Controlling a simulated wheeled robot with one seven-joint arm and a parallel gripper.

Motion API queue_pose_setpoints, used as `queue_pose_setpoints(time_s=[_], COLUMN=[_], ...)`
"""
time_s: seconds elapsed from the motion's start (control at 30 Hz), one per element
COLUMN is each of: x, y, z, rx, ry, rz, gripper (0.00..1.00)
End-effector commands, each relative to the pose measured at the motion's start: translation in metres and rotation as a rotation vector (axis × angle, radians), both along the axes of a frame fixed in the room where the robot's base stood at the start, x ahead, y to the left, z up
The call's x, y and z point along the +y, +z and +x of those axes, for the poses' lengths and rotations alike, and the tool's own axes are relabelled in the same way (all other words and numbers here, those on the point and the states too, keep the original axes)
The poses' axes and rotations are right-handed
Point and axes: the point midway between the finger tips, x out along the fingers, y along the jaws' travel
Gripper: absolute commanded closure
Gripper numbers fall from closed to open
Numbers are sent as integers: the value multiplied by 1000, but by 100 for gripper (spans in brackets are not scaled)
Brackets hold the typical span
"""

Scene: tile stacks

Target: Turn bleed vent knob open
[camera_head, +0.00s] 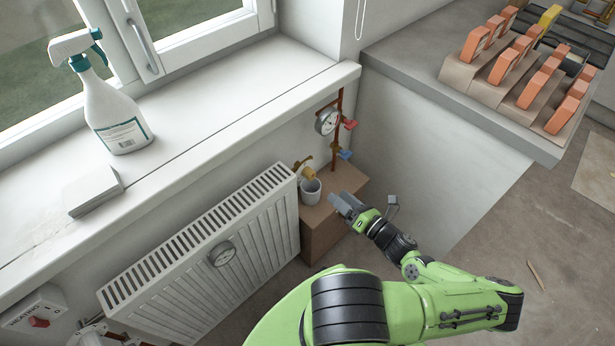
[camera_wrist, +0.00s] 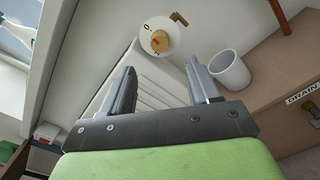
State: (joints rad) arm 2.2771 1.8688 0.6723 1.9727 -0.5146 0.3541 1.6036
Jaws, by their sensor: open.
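The bleed vent knob (camera_wrist: 160,41) is small and orange-yellow, on a round white dial plate with a "0" mark, at the top middle of the wrist view. A brass spout (camera_wrist: 180,18) sticks out beside it. In the head view the yellowish knob (camera_head: 310,174) is at the radiator's right end, above a white cup (camera_head: 311,194). My gripper (camera_wrist: 160,68) is open and empty. Its fingers point toward the knob, apart from it. In the head view my gripper (camera_head: 343,204) is right of the cup and lower than the knob.
The white radiator (camera_head: 205,240) stands under the windowsill (camera_head: 200,125), which holds a spray bottle (camera_head: 112,110). The cup stands on a brown box (camera_head: 326,232). A pipe with a gauge (camera_head: 326,121), red valve (camera_head: 350,124) and blue valve (camera_head: 344,155) rises behind.

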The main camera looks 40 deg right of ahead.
Motion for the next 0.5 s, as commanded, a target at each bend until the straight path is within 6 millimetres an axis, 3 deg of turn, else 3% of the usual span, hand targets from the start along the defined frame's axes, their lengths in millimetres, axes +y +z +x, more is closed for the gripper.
queue_pose_setpoints(time_s=[0.3, 0.5], x=[5, 5], y=[-2, -2], z=[82, 118], rx=[-2, 1], ry=[7, 6], rz=[-2, -3], gripper=[39, 39])
